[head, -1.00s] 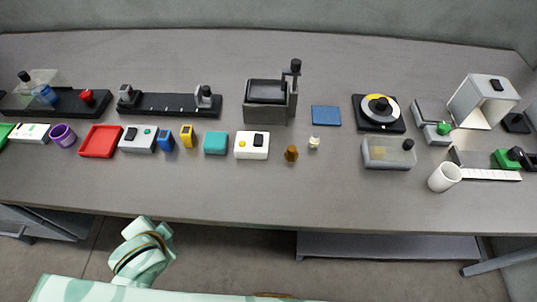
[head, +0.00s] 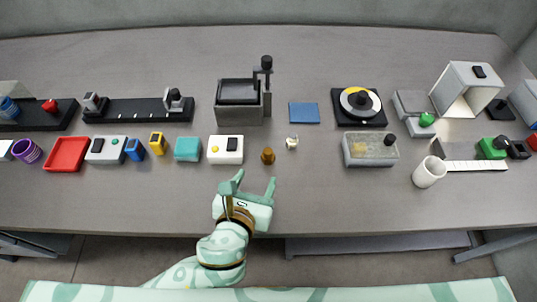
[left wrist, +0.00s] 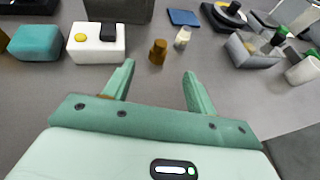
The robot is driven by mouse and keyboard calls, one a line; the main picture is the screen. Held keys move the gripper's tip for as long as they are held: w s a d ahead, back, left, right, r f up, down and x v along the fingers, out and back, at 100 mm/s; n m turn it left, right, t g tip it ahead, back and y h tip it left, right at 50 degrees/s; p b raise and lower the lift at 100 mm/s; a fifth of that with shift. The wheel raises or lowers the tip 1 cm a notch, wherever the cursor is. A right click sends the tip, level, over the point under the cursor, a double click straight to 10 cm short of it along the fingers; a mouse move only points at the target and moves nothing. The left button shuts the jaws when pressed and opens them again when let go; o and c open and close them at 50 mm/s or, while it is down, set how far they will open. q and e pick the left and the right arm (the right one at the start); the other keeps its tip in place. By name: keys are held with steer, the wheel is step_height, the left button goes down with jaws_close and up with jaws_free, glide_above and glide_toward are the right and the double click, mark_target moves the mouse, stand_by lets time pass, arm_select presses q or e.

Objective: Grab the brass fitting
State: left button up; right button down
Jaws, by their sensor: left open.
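The brass fitting (head: 268,156) is a small brown-gold piece standing upright on the grey table, right of the white box. It also shows in the left wrist view (left wrist: 158,52), just beyond the gap between my fingertips. My left gripper (head: 256,178) is open and empty, nearer the table's front edge than the fitting, with its fingers pointing towards it. The gripper's two green fingers also show in the left wrist view (left wrist: 159,72). My right gripper is not in view.
A small cream piece (head: 292,143) stands just behind and right of the fitting. The white box (head: 226,150) with a yellow button is close on the left. A blue pad (head: 304,113) and a dark machine (head: 240,105) lie behind. The table in front is clear.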

mark_target(267, 157)
arm_select(q)
steer(key=b+x, duration=0.1)
steer(key=x, duration=0.5)
steer(key=shift+w+f+b, duration=0.1)
steer(key=shift+f+b, duration=0.15)
steer(key=shift+b, duration=0.05)
steer(key=shift+w+d+f, duration=0.15)
steer(key=shift+w, duration=0.35)
steer(key=b+x, duration=0.1)
steer(key=x, duration=0.1)
steer(key=b+x, duration=0.1)
steer(key=x, duration=0.2)
steer(key=shift+d+f+b, duration=0.1)
steer(key=shift+f+b, duration=0.2)
steer(key=shift+b, duration=0.1)
steer(key=shift+s+r, duration=0.1)
steer(key=shift+r, duration=0.05)
steer(key=c, duration=1.1)
